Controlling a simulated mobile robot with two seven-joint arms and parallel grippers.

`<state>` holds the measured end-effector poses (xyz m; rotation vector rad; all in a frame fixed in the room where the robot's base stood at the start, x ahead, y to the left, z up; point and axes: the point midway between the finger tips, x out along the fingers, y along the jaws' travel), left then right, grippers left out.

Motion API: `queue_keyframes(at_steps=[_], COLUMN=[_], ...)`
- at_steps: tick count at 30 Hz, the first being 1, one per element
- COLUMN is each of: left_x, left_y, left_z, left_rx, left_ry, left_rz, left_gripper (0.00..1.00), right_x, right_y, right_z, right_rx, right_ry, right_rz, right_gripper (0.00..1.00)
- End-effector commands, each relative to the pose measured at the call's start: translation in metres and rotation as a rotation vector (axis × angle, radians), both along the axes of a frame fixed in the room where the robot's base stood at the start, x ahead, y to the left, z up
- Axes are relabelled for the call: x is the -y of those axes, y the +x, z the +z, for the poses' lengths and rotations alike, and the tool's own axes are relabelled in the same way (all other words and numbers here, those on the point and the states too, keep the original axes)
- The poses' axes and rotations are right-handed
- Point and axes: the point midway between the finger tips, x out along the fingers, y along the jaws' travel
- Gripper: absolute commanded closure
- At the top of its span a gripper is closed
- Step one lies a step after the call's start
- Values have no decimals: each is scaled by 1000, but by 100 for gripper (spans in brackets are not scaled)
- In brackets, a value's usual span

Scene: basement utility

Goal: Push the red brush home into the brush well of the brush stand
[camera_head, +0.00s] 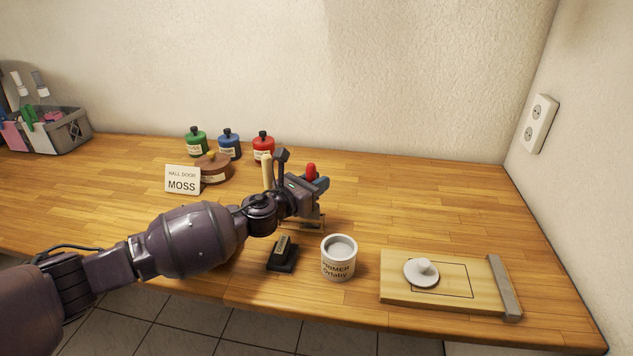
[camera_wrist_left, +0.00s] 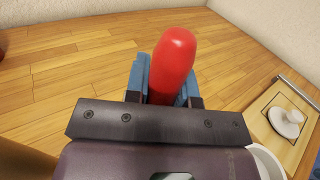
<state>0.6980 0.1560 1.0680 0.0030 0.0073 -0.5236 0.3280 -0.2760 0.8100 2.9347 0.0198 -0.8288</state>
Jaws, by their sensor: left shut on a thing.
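The red brush shows as a rounded red handle top (camera_head: 311,170), and it fills the middle of the left wrist view (camera_wrist_left: 172,65). My left gripper (camera_head: 319,184) is shut on this handle, with a blue finger pad on either side of it in the left wrist view (camera_wrist_left: 167,88). The brush's lower part is hidden by the gripper. The brush well is hidden, so I cannot tell how deep the brush sits. My right gripper is not in view.
A tan upright post (camera_head: 267,171) stands just left of my gripper. A primer can (camera_head: 338,262) and a dark block (camera_head: 283,256) stand in front. A board (camera_head: 393,290) with a white lid (camera_head: 421,272) lies right.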

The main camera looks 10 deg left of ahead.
Motion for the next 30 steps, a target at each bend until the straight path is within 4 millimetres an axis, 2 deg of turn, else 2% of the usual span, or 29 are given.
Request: queue_keyframes(at_steps=[1,6,7,17,19,30], left_x=[0,0,0,0,-4,-36], left_y=[0,0,0,-1,-6,-61], left_z=[-3,-2,-2,-2,-3,-2], left_rx=[-3,-3,-3,-3,-3,-4], left_ry=[1,1,1,1,2,0], left_rz=[0,0,0,0,0,1], left_gripper=[75,49,47,47,47,47], right_x=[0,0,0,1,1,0], right_y=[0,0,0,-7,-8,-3], right_z=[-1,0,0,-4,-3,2], right_rx=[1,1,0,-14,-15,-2], right_ry=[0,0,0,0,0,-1], right_rz=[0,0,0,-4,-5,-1], right_gripper=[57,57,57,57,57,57])
